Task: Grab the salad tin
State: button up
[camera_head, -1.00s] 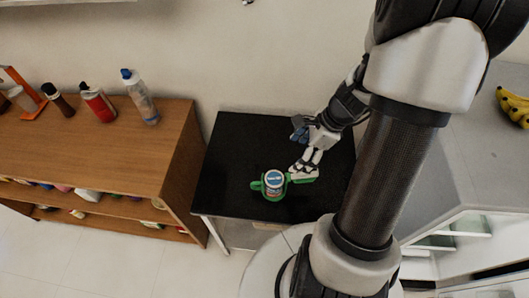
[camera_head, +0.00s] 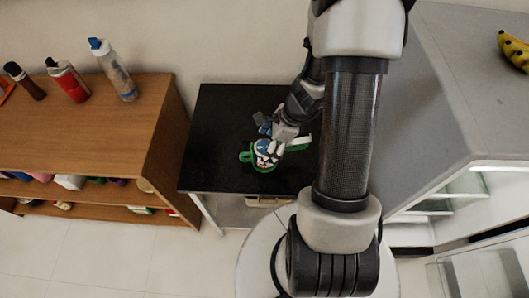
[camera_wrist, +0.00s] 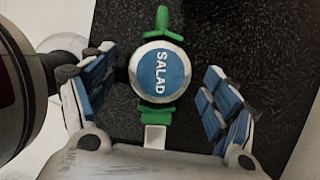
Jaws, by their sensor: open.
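The salad tin (camera_wrist: 160,72) has a blue round lid with white "SALAD" lettering and shows from above in the wrist view. In the head view the tin (camera_head: 261,145) is partly hidden by my gripper. A green pot-like thing (camera_wrist: 162,22) with a handle shows around and under the tin; I cannot tell whether the tin stands in it or on it. My gripper (camera_wrist: 155,88) is open, with blue-padded fingers on either side of the tin.
The black tabletop (camera_head: 215,125) is mostly bare around the tin. A wooden shelf (camera_head: 110,135) with several bottles on top stands to the left. A grey counter (camera_head: 445,85) with bananas (camera_head: 514,48) is at the right.

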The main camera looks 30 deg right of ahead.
jog(key=shift+b+x, duration=0.35)
jog(key=shift+x, duration=0.8)
jog(key=c, duration=1.3)
jog(key=shift+r, duration=0.2)
